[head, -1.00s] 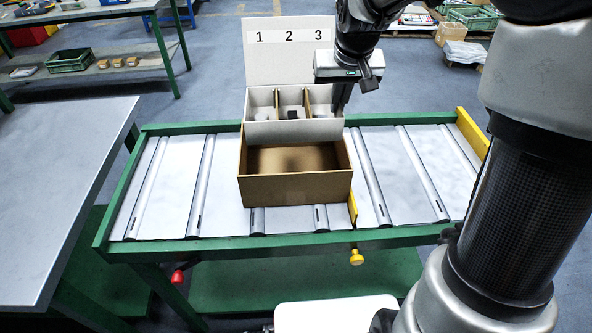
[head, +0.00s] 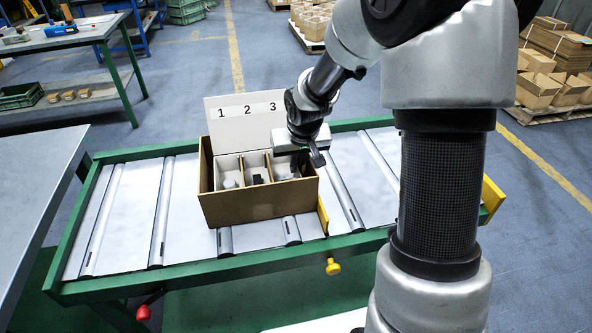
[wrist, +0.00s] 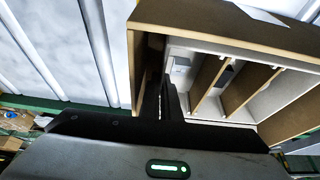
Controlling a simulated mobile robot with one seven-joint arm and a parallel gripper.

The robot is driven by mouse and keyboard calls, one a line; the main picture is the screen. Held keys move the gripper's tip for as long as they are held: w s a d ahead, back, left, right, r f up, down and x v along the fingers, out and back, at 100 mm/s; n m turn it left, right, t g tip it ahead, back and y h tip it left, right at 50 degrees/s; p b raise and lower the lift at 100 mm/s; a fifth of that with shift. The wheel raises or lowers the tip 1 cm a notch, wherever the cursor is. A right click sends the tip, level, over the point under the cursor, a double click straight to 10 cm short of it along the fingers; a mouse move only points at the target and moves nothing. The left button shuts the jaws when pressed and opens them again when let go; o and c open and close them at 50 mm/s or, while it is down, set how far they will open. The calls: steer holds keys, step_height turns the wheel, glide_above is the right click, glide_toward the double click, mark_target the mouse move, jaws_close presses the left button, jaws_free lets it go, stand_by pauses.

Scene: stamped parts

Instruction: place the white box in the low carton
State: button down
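The white box (head: 229,160) has three compartments and an upright back panel marked 1, 2, 3. It sits inside the low brown carton (head: 258,204), whose front wall hides the box's lower part. Small grey or dark parts lie in the compartments. My gripper (head: 303,170) is at the right side of the box. In the wrist view, its dark fingers (wrist: 165,98) reach down close together at the box's side wall, beside the carton wall (wrist: 138,60), and look shut on that wall. The fingertips are hidden.
The carton stands on a green-framed roller conveyor (head: 190,268). A yellow stop (head: 323,216) stands at the carton's right front corner and a yellow end plate (head: 492,195) at the far right. A grey table (head: 32,185) is at left. Rollers on both sides are clear.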

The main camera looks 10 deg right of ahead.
steer(key=shift+f, duration=0.65)
steer(key=shift+f, duration=0.2)
steer(key=c, duration=2.3)
jaws_free()
steer(key=shift+r, duration=0.45)
steer(key=p+v, duration=0.3)
steer(key=v, duration=0.8)
steer(key=shift+s+r, duration=0.15)
steer(key=shift+r, duration=0.1)
